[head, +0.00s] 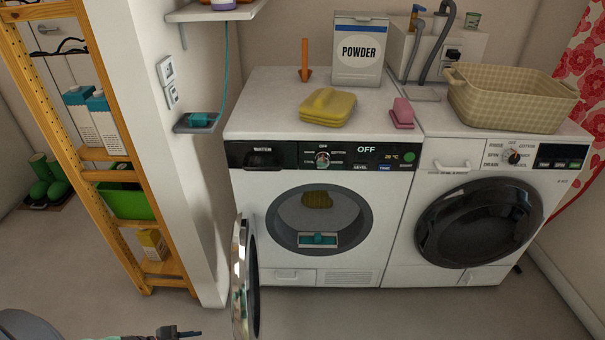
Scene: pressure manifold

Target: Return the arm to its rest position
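My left arm shows at the bottom left edge, with the dark tip of my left gripper (182,333) low in front of the shelf and wall. The gripper is small and partly cut off, so its opening cannot be told. It is apart from the machines, left of the open round door (244,280). My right gripper is not in view. The left washing machine (390,230) reads OFF.
The open door stands out toward me between my gripper and the left machine. The right machine's door (478,222) is shut. A powder box (360,50), folded yellow cloth (327,107) and basket (512,98) sit on top. A wooden shelf (80,130) stands left.

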